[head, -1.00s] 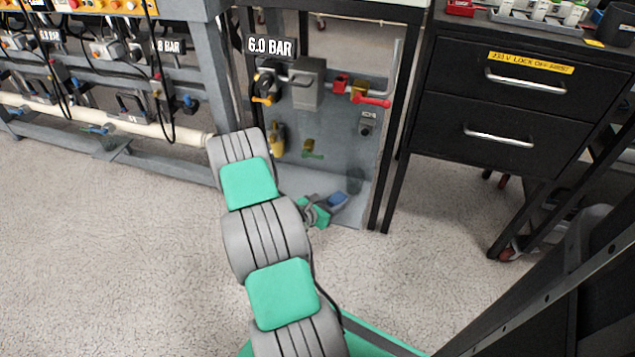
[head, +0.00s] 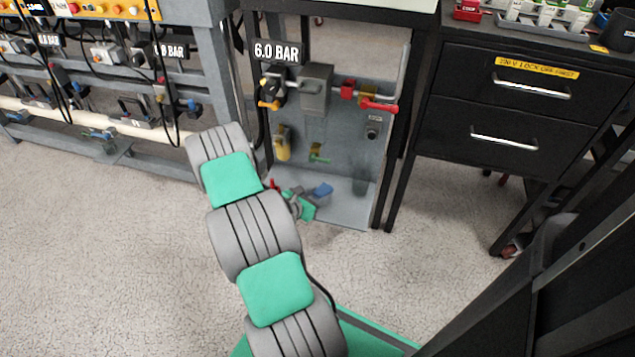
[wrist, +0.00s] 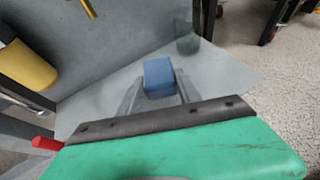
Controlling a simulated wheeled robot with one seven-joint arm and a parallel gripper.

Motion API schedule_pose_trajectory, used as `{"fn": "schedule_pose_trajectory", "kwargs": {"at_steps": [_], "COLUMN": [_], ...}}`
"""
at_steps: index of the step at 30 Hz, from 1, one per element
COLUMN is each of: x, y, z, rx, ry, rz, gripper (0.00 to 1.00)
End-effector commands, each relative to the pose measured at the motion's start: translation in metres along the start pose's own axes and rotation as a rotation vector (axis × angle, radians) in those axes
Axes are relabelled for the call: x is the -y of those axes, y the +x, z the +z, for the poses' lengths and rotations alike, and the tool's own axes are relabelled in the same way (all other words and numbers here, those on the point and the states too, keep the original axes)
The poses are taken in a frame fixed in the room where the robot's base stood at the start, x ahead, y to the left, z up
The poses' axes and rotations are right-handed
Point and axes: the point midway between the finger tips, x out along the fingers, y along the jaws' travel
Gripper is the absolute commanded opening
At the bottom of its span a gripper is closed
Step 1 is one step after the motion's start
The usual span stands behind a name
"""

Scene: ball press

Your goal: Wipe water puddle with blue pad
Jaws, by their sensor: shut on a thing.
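The blue pad (head: 323,190) is a small block held over the grey base plate (head: 345,208) of the valve stand. My gripper (head: 309,196) is shut on it. In the wrist view the pad (wrist: 159,76) sits between the two grey fingers (wrist: 152,92), with the plate behind and below it. I cannot tell whether the pad touches the plate. A dark, see-through patch (wrist: 188,42) shows at the back of the plate, right of the pad. I cannot tell whether it is the water puddle; no clear puddle edge shows.
The upright panel (head: 340,130) behind carries red, yellow and green valve handles. A yellow cylinder (wrist: 25,66) and a red handle (wrist: 46,144) lie left in the wrist view. A black drawer cabinet (head: 510,110) stands right. Free floor (head: 90,250) lies left.

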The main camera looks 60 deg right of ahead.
Motion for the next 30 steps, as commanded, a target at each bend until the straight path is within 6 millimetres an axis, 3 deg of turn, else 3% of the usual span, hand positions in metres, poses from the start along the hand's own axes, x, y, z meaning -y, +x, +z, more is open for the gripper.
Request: {"fn": "schedule_pose_trajectory", "kwargs": {"at_steps": [13, 26, 30], "x": [-0.007, -0.008, -0.023], "y": [-0.024, -0.026, -0.036], "z": [0.036, 0.037, 0.033], "rx": [0.001, 0.001, 0.001], "ry": [-0.007, -0.008, -0.024], "rz": [0.016, 0.018, 0.051], "gripper": [0.02, 0.02, 0.02]}}
